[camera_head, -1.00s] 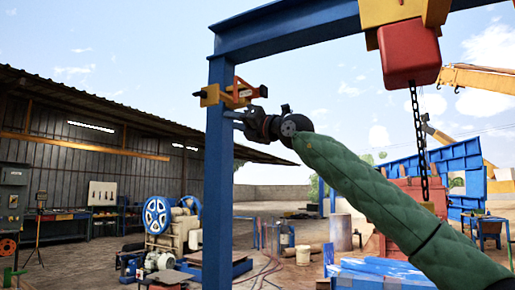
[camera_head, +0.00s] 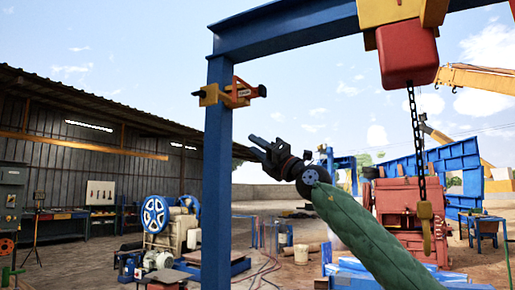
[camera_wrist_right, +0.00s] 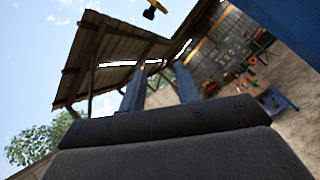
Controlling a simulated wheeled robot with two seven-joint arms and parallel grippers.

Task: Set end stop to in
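The end stop (camera_head: 230,93) is a yellow bracket with an orange part and a black-tipped rod, mounted high on the blue post (camera_head: 217,170). My right gripper (camera_head: 254,146) is below and to the right of the end stop, apart from it, and holds nothing. In the right wrist view its two fingers (camera_wrist_right: 160,88) stand apart with a gap between them. My left gripper is not in view.
A blue beam (camera_head: 290,28) runs across the top from the post. A red hoist (camera_head: 408,55) hangs from it with a chain and yellow hook (camera_head: 425,212) at the right. A red machine (camera_head: 400,205) stands behind. Open air surrounds the gripper right of the post.

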